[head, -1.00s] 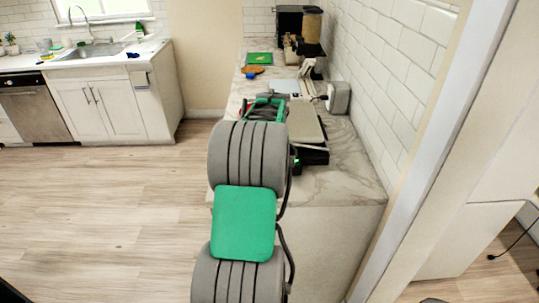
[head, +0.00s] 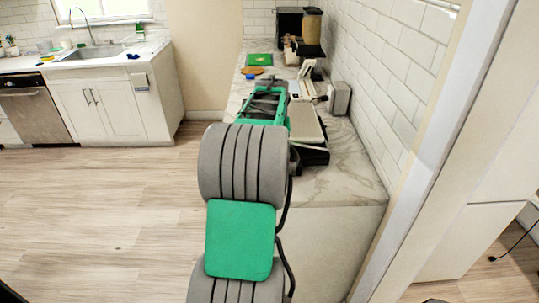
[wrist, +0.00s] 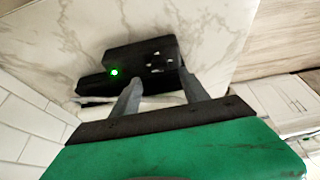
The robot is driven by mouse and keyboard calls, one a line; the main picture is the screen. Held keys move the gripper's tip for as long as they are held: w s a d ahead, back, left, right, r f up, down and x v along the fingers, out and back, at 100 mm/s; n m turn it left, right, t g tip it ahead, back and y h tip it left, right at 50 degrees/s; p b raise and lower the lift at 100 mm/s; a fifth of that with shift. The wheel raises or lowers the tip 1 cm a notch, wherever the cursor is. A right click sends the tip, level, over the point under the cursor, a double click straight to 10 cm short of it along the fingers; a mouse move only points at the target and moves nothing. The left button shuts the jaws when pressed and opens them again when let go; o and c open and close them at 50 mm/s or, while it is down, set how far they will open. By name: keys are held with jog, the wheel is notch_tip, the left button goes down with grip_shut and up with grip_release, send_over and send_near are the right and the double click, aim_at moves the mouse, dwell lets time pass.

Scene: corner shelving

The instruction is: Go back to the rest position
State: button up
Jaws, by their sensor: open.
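My gripper (wrist: 158,78) is open in the wrist view, its two grey fingers apart with nothing held between them. The fingers point toward a black device (wrist: 145,62) with a lit green light on the marble counter (wrist: 215,35). I cannot tell from this view whether the fingers touch it. In the head view my green and grey arm reaches forward along the left side of the counter (head: 350,185), and its own links hide the gripper.
A grey-topped black appliance (head: 308,125) stands right of my arm on the counter. A green board (head: 259,60) and a black machine (head: 290,22) are farther back. The tiled wall (head: 385,90) borders the right. Open wooden floor (head: 100,200) lies to the left.

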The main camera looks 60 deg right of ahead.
jog(key=shift+v, duration=1.35)
